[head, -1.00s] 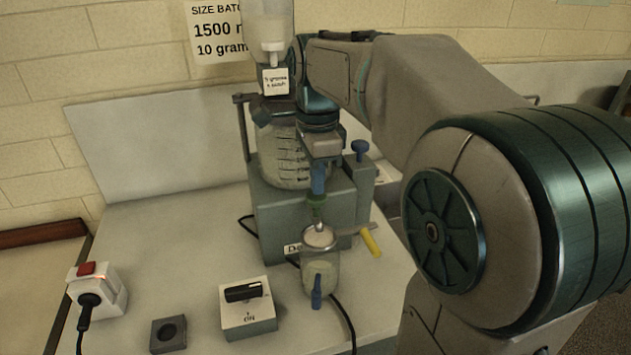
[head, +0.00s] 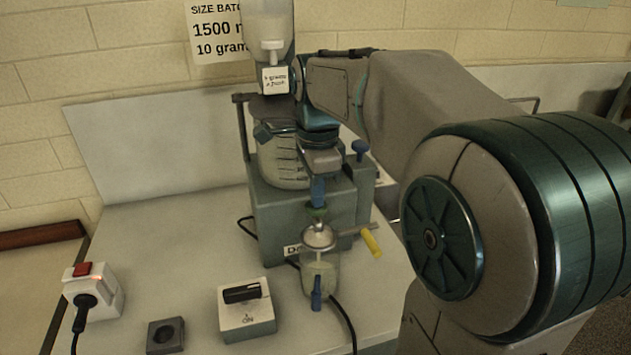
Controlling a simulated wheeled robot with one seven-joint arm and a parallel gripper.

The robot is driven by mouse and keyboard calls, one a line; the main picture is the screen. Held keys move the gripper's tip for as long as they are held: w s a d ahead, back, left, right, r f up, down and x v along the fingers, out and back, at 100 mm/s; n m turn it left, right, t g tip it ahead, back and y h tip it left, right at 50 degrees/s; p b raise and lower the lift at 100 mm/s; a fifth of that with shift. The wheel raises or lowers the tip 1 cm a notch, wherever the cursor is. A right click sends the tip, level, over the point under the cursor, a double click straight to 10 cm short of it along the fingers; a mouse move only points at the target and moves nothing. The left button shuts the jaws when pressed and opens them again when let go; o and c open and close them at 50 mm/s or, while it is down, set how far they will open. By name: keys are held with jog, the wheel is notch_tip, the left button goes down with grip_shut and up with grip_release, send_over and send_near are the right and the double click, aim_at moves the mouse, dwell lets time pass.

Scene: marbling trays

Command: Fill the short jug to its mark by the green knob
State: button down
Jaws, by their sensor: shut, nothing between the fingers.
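The short jug (head: 308,283) is clear, with a blue handle toward me, and stands upright on the bench in the head view. Pale contents show in it, but I cannot make out its mark or the exact level.
A yellow-handled lever (head: 371,243) sticks out right of the jug. A grey machine (head: 270,215) carries a large graduated vessel (head: 283,165) behind. The left bench is mostly clear.

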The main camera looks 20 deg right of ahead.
jog(key=shift+s+f, duration=0.1)
jog(key=shift+f, duration=0.25)
dwell(0.5)
jog(key=shift+r, duration=0.1)
notch_tip(320, 180, up, 14)
jog(key=p, duration=0.4)
jog(key=shift+r, duration=0.25)
dwell(0.7)
jog(key=s+f+n+t, duration=0.1)
jog(key=s+f+n, duration=0.6)
jog(key=f+n, duration=0.2)
jog(key=s+f+n+t, duration=0.2)
jog(key=s+f+n, duration=0.5)
jog(key=f+n, duration=0.2)
jog(key=shift+s+a+f, duration=0.25)
jog(key=shift+f, duration=0.65)
